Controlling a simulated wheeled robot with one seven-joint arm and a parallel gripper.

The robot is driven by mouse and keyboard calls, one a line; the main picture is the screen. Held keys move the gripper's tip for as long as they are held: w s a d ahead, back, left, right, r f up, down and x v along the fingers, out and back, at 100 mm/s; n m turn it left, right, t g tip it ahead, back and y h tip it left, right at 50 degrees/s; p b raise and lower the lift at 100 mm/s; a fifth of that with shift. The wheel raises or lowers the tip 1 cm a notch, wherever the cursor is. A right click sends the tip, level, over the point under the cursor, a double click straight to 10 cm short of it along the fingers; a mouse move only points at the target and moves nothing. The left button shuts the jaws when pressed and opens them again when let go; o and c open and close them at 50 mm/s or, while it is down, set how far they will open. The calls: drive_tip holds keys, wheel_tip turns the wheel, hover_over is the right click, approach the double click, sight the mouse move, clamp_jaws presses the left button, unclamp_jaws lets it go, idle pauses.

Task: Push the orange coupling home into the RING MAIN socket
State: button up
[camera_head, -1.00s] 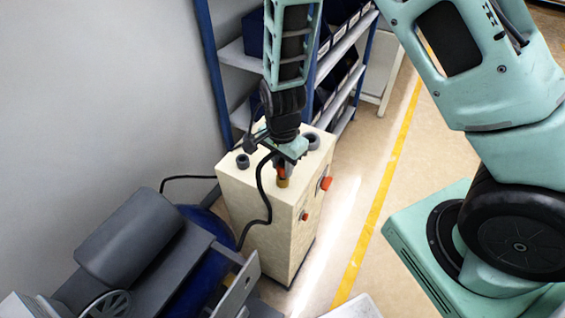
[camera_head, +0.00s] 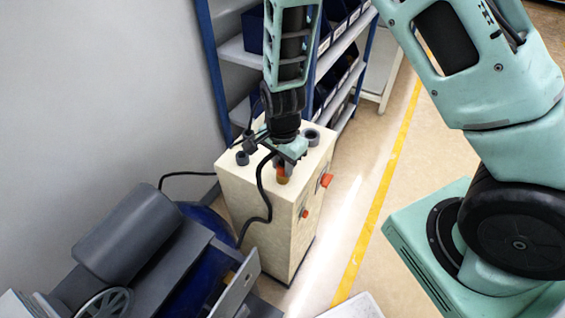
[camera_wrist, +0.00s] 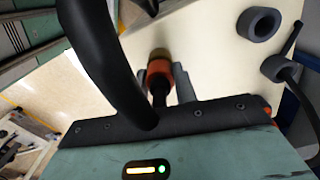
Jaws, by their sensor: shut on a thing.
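The orange coupling (camera_head: 281,171) is upright over the top of the cream cabinet (camera_head: 238,183), near its front edge. My gripper (camera_head: 284,163) is shut on it from above. A black hose (camera_head: 263,190) loops from the gripper area down the cabinet. No RING MAIN label is readable.
A grey ring socket (camera_head: 311,137) and a grey fitting (camera_head: 242,158) stand on the cabinet top. Red knobs (camera_head: 326,180) stick out of its side. A grey motor unit (camera_head: 128,238) is at lower left, blue shelving (camera_head: 335,60) behind.

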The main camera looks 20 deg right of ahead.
drive_tip(key=shift+f, duration=0.1)
drive_tip(key=o, duration=1.4)
drive_tip(key=shift+c, duration=0.2)
drive_tip(key=shift+r+p, duration=3.4)
drive_tip(key=shift+r, duration=0.2)
drive_tip(key=shift+r+p, duration=1.95)
drive_tip(key=shift+r, duration=0.1)
